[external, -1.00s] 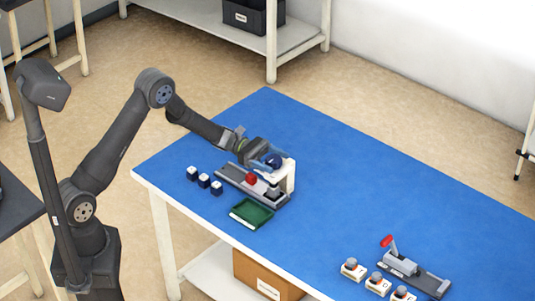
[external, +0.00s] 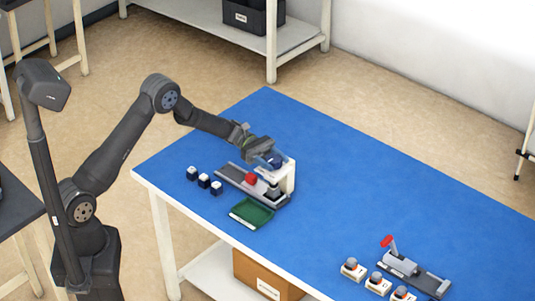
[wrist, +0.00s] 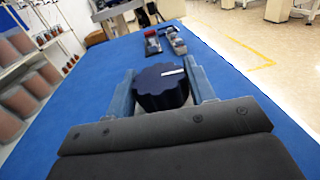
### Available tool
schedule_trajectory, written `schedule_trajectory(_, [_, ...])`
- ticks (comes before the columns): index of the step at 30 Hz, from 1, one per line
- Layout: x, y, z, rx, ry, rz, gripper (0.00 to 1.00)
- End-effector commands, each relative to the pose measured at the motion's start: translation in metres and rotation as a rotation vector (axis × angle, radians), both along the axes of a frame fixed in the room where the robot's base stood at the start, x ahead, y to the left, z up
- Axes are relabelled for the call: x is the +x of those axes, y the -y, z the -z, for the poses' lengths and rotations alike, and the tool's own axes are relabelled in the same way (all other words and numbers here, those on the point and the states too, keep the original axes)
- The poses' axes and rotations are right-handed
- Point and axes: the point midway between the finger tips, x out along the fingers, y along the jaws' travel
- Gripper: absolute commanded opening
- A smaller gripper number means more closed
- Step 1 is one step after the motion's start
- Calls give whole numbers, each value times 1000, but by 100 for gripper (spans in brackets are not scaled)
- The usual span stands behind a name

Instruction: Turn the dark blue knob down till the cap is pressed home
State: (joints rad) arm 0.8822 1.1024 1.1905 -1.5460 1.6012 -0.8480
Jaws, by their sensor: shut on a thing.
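The dark blue knob (wrist: 160,88), with a lobed rim and a white line on top, sits between my gripper's two fingers in the wrist view. It also shows in the external view (external: 275,160), at the top of a pale press frame (external: 290,177). My gripper (wrist: 162,84) is shut on the knob, one finger on each side. In the external view my gripper (external: 270,161) reaches the press from the left. Below the knob, a dark and grey part (external: 273,190) stands on the grey rail (external: 232,179). The cap cannot be made out clearly.
A red block (external: 251,179) is on the rail. Several dark blocks with white faces (external: 204,181) stand left of it, and a green tray (external: 252,212) lies in front. A red-handled fixture (external: 402,262) is at lower right. The blue tabletop (external: 340,190) between is clear.

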Motion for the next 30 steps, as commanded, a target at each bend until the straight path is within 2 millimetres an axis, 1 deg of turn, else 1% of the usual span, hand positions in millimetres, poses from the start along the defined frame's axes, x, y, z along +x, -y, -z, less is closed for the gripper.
schedule_trajectory(3, [0, 1, 0, -3, 3, 82, 27])
schedule_trajectory(7, [0, 0, 0, -1, 2, 136, 27])
schedule_trajectory(18, [0, 0, 0, 1, 2, 150, 27])
schedule_trajectory(19, [0, 0, 0, 1, 2, 150, 56])
schedule_trajectory(21, [0, 0, 0, 1, 2, 150, 69])
schedule_trajectory(22, [0, 0, 0, 1, 2, 150, 71])
schedule_trajectory(30, [1, -1, 0, 1, 2, 149, 71])
